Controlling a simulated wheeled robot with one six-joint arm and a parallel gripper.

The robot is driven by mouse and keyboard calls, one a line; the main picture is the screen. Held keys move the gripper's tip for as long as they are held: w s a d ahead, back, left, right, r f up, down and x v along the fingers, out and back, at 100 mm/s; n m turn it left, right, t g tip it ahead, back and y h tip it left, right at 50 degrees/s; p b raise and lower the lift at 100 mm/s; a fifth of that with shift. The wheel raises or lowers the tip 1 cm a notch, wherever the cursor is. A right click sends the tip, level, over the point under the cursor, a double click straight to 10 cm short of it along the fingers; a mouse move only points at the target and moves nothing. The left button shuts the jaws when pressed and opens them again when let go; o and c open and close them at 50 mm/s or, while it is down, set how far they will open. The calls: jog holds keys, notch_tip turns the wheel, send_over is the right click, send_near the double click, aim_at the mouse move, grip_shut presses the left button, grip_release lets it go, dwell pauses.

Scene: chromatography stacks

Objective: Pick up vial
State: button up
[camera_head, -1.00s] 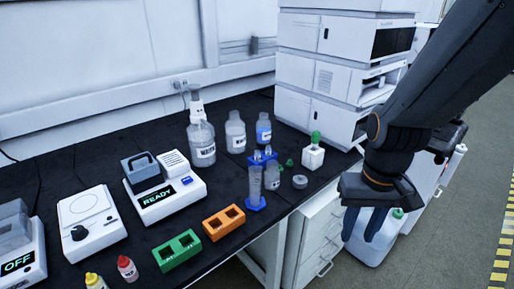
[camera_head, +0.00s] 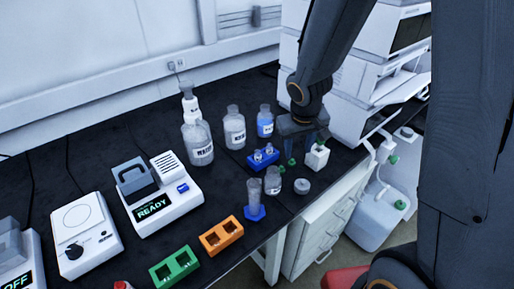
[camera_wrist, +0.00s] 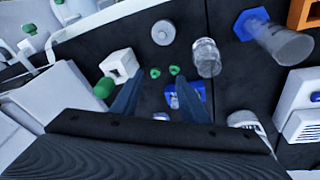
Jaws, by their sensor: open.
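A blue rack (camera_head: 254,166) on the black bench holds small clear vials (camera_head: 270,149) with pale or bluish tops. In the wrist view the rack (camera_wrist: 198,90) is partly hidden behind my right finger, and a vial (camera_wrist: 173,100) shows between the fingers. My gripper (camera_head: 306,147) is open and empty, pointing down above the bench just right of the rack. The wrist view shows its two blue-grey fingers apart (camera_wrist: 157,84). Two small green caps (camera_wrist: 155,72) lie just beyond the fingertips. The exact height of the fingertips above the bench is unclear.
A white block with a green-topped item (camera_head: 317,157) stands right of my gripper, close to it. A clear jar (camera_head: 272,182), a grey round lid (camera_head: 302,186) and a cylinder on a blue base (camera_head: 256,196) stand in front. Bottles (camera_head: 234,130) stand behind left; white instrument stack (camera_head: 360,85) behind right.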

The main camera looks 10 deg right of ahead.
jog(key=w+a+n+t+y+p, duration=0.1)
jog(key=w+a+p, duration=0.3)
jog(key=n+y+p, duration=0.1)
jog(key=y+p, duration=0.1)
send_near(258, 152)
jog(key=f, duration=0.1)
jog(key=shift+b+x, duration=1.65)
jog(key=shift+x, duration=2.5)
jog(key=shift+w+r, duration=0.1)
jog(key=shift+w, duration=0.05)
grip_shut()
jog(key=shift+r, duration=0.1)
notch_tip(258, 152, up, 8)
jog(key=p, duration=0.7)
jog(key=shift+p, duration=0.35)
jog(key=shift+r+p, duration=0.3)
jog(key=shift+r, duration=0.55)
